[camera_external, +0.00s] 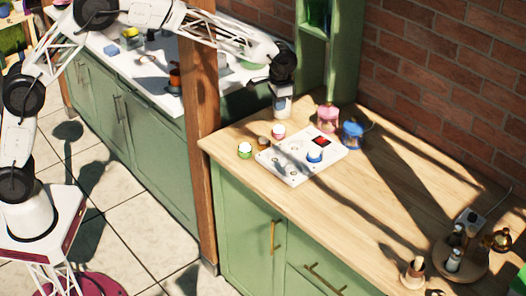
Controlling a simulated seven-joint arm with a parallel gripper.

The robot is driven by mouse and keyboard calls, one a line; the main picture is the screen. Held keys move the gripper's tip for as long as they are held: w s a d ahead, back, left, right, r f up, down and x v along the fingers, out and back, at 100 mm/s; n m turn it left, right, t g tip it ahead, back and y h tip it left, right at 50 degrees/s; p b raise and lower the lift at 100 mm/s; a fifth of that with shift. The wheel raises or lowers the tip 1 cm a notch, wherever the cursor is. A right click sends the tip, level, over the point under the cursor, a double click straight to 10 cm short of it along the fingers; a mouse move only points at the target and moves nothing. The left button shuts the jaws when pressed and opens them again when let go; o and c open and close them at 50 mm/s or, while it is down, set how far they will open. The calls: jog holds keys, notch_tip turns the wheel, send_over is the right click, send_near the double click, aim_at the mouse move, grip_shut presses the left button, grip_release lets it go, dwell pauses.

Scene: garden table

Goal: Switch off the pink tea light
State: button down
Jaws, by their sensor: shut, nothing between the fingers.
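A small pink tea light with a white top (279,131) sits on the wooden counter just behind the left part of a white panel. My gripper (281,114) points down close above and behind it in the picture. Its fingers are small here, but they look shut and empty. I cannot tell whether they touch the tea light. A green tea light (245,150) and a small brown one (263,143) stand to its left. A blue and white tea light (314,155) sits on the panel. Whether any light is lit is too small to tell.
The white panel (293,175) has round recesses and a red square (321,141). A pink jar (327,118) and a blue jar (352,135) stand behind it. A wooden post (204,130) rises at the counter's left. A round tray with bottles (460,271) stands front right. The middle counter is clear.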

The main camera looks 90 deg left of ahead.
aim_at(279, 126)
jog(key=shift+f, duration=0.1)
jog(key=shift+f, duration=2.8)
jog(key=shift+f, duration=0.8)
dwell(1.0)
jog(key=shift+r, duration=4.05)
